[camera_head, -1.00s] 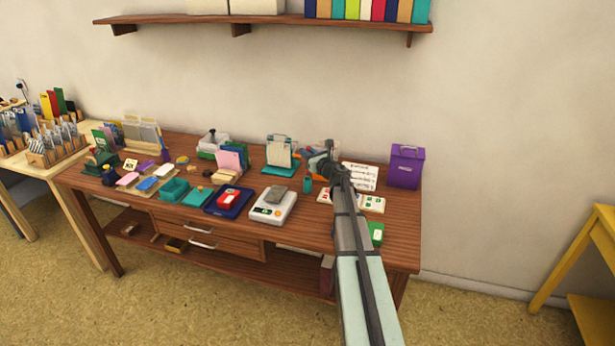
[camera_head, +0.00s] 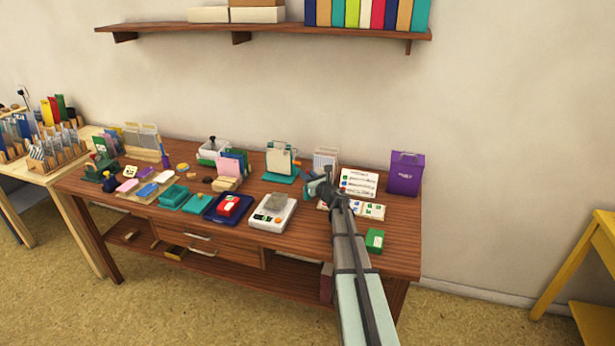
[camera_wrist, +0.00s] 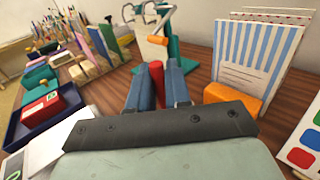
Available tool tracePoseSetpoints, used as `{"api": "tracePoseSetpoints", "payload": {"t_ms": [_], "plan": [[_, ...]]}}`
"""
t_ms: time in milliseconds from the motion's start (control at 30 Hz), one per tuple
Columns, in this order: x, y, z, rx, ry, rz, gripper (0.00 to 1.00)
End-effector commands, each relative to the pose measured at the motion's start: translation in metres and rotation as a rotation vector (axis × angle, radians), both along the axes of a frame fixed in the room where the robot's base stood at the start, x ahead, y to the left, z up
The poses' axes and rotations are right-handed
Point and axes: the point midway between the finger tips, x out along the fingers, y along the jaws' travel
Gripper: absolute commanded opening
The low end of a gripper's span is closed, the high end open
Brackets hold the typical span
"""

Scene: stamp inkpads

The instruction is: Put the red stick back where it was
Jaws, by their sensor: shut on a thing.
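In the wrist view the red stick (camera_wrist: 156,82) stands between the two blue-grey fingers of my gripper (camera_wrist: 158,67). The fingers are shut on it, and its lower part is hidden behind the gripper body. In the head view my gripper (camera_head: 317,188) is low over the right part of the brown table (camera_head: 390,228), in front of the teal stand. The stick cannot be made out there. I cannot tell whether the stick touches anything below.
A teal stand with paper (camera_head: 280,162) is behind my gripper. A striped card holder with an orange base (camera_wrist: 235,97) is close on the right in the wrist view.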

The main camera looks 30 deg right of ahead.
Motion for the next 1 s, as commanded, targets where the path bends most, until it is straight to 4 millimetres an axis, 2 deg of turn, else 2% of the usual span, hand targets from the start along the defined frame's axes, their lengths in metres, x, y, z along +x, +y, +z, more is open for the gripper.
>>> {"api": "tracePoseSetpoints", "payload": {"t_ms": [133, 167, 400, 767, 1000], "plan": [[0.0, 0.0, -0.003, 0.001, 0.0, 0.0, 0.0], [0.0, 0.0, -0.003, 0.0, 0.0, 0.0, 0.21], [0.0, 0.0, -0.003, 0.0, 0.0, 0.0, 0.43], [0.0, 0.0, 0.0, 0.0, 0.0, 0.0, 0.43], [-0.023, -0.001, 0.001, 0.0, 0.0, 0.0, 0.43]]}}
